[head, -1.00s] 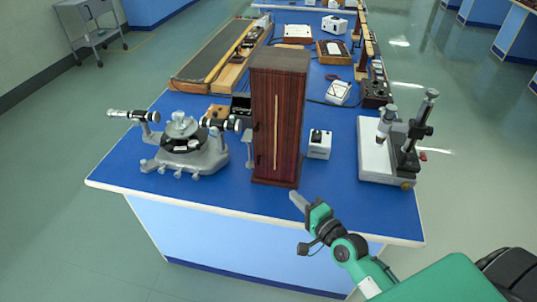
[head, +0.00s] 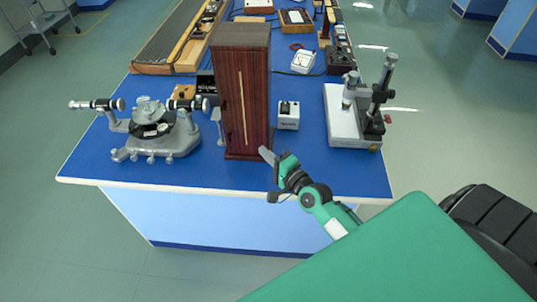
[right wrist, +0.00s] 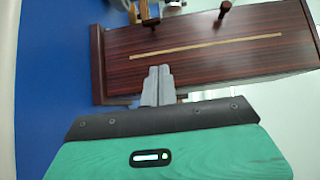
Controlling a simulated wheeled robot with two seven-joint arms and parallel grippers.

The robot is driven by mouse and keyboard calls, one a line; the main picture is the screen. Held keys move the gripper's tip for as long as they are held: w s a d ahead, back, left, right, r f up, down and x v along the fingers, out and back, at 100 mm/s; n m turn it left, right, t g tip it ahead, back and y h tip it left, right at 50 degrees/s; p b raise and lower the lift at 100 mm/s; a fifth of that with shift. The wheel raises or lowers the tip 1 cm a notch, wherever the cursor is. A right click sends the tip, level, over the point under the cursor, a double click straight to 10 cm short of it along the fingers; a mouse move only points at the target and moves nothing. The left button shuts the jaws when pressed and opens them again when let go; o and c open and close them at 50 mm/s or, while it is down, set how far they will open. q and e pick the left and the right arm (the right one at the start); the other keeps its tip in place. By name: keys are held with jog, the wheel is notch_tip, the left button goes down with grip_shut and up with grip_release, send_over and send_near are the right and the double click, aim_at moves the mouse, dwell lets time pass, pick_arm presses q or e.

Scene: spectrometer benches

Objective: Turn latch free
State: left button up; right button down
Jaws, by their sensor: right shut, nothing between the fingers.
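A tall dark red wooden cabinet (head: 230,110) stands upright near the bench's front edge, with a thin pale strip down its front. In the right wrist view the cabinet (right wrist: 200,60) lies sideways, and a small dark knob (right wrist: 225,8) sticks out at its upper edge. I cannot tell for sure which part is the latch. My right gripper (head: 265,153) is shut and empty at the cabinet's lower right front corner. In the right wrist view its fingertips (right wrist: 159,72) are together and overlap the cabinet's near edge; contact is unclear. My left gripper is out of view.
A grey spectrometer (head: 155,135) stands left of the cabinet. A small white box (head: 288,115) and a white-based stand instrument (head: 352,125) are to the right. The blue bench top (head: 330,175) is clear along the front right.

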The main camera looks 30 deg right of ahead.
aim_at(229, 138)
jog(key=w, duration=0.4)
jog(key=w+a+p, duration=0.1)
jog(key=w, duration=0.1)
jog(key=shift+r, duration=0.15)
jog(key=w+a+p, duration=0.1)
jog(key=w+a, duration=0.1)
jog(key=shift+a+p, duration=0.3)
jog(key=shift+a, duration=0.1)
jog(key=shift+w+a, duration=0.25)
jog(key=shift+a, duration=0.1)
